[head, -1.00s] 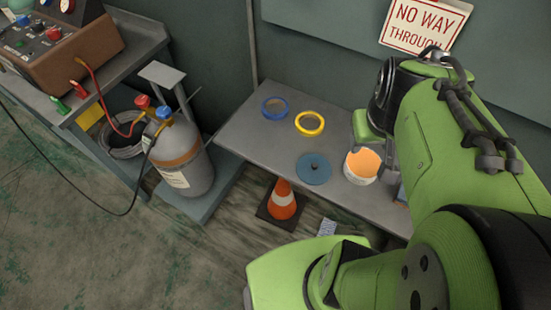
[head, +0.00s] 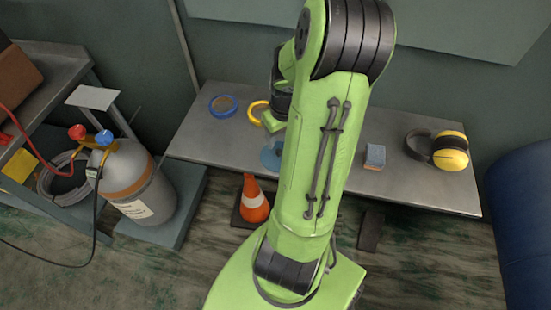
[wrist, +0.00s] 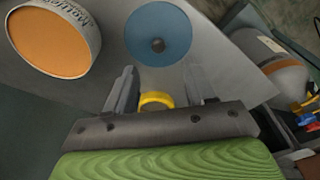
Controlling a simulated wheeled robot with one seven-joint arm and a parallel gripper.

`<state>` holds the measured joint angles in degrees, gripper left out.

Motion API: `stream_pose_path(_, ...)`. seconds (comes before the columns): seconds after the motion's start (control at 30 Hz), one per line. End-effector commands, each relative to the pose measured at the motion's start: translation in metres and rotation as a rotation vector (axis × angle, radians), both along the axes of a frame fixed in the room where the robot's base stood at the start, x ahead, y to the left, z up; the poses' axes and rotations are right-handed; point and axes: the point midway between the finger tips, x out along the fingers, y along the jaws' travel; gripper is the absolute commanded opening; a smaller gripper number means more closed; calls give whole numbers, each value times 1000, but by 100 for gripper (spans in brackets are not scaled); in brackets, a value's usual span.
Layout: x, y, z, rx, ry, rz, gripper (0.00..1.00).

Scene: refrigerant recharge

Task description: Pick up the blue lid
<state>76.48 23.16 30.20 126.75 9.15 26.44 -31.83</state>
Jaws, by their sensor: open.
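The blue lid is a flat round disc with a dark centre knob. In the head view the blue lid (head: 268,157) is partly hidden behind my arm. My gripper (wrist: 160,76) is open and empty, with its two fingers apart below the lid in the wrist view. It does not touch the lid there. In the head view my fingers are not clearly seen.
A round white container with an orange top (wrist: 50,38) stands beside the lid. A yellow ring (head: 257,113) and a blue ring (head: 223,106) lie on the table (head: 200,145). A sponge (head: 375,157) and yellow earmuffs (head: 450,150) are at right. A cone (head: 254,200) stands on the floor.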

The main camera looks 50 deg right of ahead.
Motion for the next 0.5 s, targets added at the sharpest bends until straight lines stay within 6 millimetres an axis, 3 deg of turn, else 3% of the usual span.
stream_pose_path(0.03,1,0,-15,4,2,0,54)
stream_pose_path(0.17,3,-1,-28,1,1,0,54)
stream_pose_path(0.4,4,-3,-71,3,1,-1,54)
stream_pose_path(0.5,6,-3,-78,1,1,-1,54)
